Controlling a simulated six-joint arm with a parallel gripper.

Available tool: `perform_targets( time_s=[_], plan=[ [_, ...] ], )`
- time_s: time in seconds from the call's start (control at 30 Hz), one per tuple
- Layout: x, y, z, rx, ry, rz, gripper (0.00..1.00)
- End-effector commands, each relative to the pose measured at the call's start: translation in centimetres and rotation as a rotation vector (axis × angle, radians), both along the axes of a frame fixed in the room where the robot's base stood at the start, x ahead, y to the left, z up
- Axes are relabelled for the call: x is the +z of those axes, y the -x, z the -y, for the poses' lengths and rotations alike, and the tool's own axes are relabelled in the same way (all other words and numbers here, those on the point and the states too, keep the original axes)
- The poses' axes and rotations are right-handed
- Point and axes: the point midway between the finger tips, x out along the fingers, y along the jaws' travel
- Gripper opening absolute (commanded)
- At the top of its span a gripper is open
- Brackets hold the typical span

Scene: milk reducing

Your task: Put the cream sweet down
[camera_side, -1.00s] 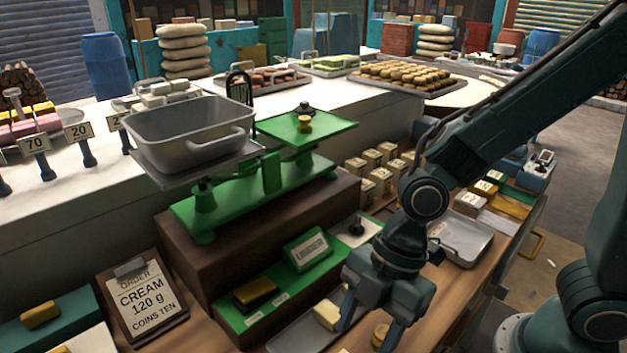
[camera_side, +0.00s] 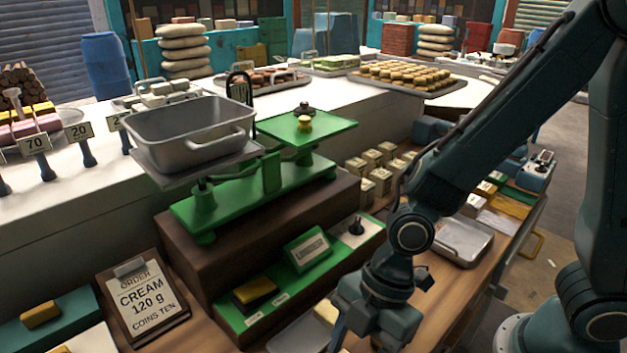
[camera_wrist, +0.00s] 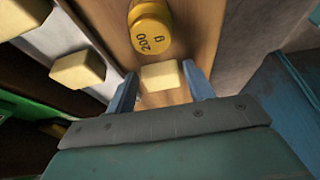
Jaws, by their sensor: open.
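In the wrist view a small cream sweet (camera_wrist: 161,76) lies on the wooden counter between the tips of my open gripper (camera_wrist: 160,86), with a visible gap to each finger. A brass 200 g weight (camera_wrist: 150,30) stands just beyond it. Two more cream blocks are to the left, one on a pale tray (camera_wrist: 78,69) and one at the corner (camera_wrist: 22,14). In the side view my gripper (camera_side: 368,345) is low at the bottom edge, its tips mostly cut off. A cream block (camera_side: 326,312) shows just left of it; the sweet between the fingers is hidden there.
A green balance scale (camera_side: 255,195) stands on a brown block, with a grey pan (camera_side: 190,130) on the left and small weights on its right plate (camera_side: 320,128). An order card (camera_side: 143,300) reads cream 120 g. A metal tray (camera_side: 468,240) lies right of my arm.

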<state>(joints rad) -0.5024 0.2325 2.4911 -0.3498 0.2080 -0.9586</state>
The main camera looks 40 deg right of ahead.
Motion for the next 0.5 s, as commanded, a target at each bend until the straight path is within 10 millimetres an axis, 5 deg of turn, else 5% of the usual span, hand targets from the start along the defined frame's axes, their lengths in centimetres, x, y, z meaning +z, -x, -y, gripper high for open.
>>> perform_targets(
  time_s=[0.1,0.27,0.5],
  plan=[
    [0.01,-0.01,0.00,0.000,0.000,0.000,0.53],
    [0.02,-0.01,0.00,0.000,0.000,0.000,0.21],
    [0.03,-0.02,0.00,0.000,0.000,0.000,0.15]
  ],
)
